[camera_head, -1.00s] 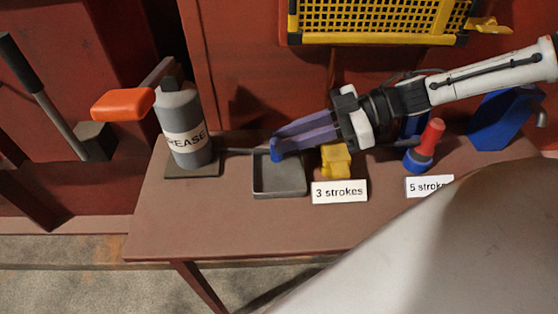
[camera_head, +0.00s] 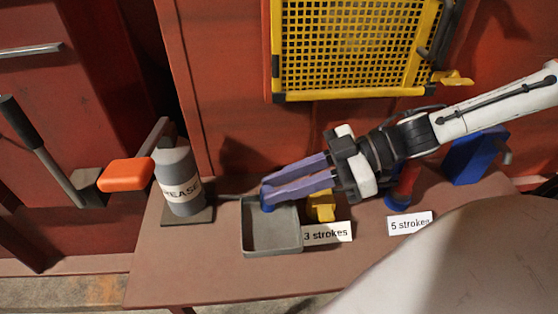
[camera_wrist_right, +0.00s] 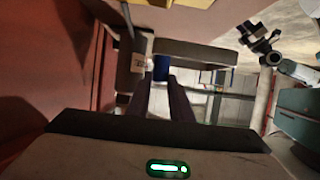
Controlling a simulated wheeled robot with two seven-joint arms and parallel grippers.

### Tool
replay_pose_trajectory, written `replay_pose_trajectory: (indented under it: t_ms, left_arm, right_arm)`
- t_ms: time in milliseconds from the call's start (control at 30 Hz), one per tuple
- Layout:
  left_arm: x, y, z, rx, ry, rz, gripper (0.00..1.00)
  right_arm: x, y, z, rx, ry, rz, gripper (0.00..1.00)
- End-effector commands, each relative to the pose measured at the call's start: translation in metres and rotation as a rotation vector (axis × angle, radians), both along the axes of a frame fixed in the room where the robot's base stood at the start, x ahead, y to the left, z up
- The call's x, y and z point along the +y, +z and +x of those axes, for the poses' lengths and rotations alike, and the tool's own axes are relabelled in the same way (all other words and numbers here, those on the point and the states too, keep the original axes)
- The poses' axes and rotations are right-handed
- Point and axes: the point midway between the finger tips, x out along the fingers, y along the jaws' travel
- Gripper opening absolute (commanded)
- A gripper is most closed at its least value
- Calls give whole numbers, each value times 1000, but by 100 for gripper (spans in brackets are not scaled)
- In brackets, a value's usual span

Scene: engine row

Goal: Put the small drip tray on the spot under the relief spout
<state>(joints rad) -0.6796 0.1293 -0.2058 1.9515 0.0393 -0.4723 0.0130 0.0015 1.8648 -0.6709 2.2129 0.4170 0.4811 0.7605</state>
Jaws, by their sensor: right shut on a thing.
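The small drip tray (camera_head: 271,252) is a grey, shallow square tray with a blue tab at its back edge. My right gripper (camera_head: 266,195) is shut on that blue tab, which also shows between the fingers in the right wrist view (camera_wrist_right: 161,74). The tray looks level and empty, and seems held slightly above the bench. A thin dark pipe (camera_head: 226,197) runs from the grease pump toward the tray's back; I cannot tell whether it is the relief spout. The target spot cannot be made out. My left gripper (camera_wrist_right: 258,38) appears small at the right wrist view's upper right.
The grease bottle (camera_head: 181,178) with an orange-handled lever (camera_head: 126,174) stands left of the tray. A yellow block (camera_head: 321,206), a "3 strokes" card (camera_head: 329,232), a red-and-blue part (camera_head: 402,190) and a "5 strokes" card (camera_head: 410,223) are to the right. The front bench strip (camera_head: 200,270) is clear.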

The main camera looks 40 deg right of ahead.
Motion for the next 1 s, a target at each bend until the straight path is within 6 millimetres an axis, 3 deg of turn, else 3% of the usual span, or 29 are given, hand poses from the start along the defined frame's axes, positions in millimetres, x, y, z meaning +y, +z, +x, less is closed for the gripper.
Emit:
replay_pose_trajectory:
  t_ms: [300, 467, 800, 1000]
  left_arm:
    - [4, 0, 0, -3, 8, 3, 31]
    - [7, 20, -2, 1, 13, 2, 31]
    - [11, 33, -9, 18, 18, 6, 31]
    - [11, 34, -9, 16, 19, 6, 31]
  right_arm:
    - [45, 2, -71, -2, 1, 4, 0]
    - [58, 7, -92, 1, -1, 9, 0]
    - [70, 3, -112, -1, -2, 4, 0]
    - [87, -2, -111, -3, 42, 5, 0]
